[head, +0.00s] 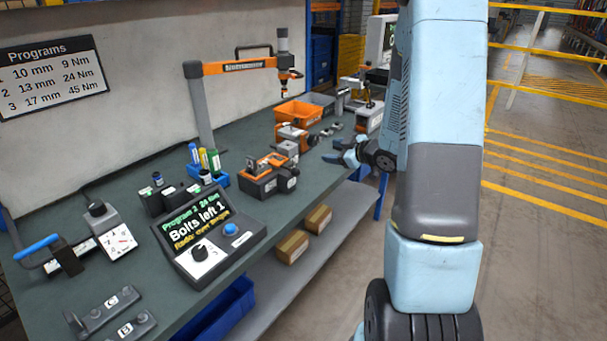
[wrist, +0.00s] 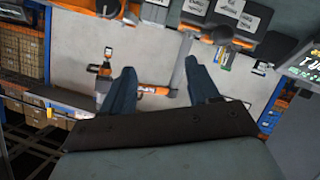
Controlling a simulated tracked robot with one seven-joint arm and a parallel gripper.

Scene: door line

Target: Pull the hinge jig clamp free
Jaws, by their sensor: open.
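Two orange, black and grey fixtures stand on the bench: a nearer fixture (head: 262,180) at the middle and a farther fixture (head: 293,135) behind it. I cannot tell which one carries the hinge jig clamp. My gripper (head: 347,153) is open and empty over the bench's right edge, to the right of both fixtures and apart from them. In the wrist view my gripper (wrist: 162,88) shows two dark, spread fingers with nothing held between them. No clamp can be made out clearly there.
A console (head: 208,238) reading "Bolts left 1" stands on the bench (head: 160,295). An orange-armed stand (head: 240,66) rises at the back, near an orange bin (head: 297,111). Cardboard boxes (head: 292,246) lie on the lower shelf. The floor beyond my arm at right is clear up to yellow rails.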

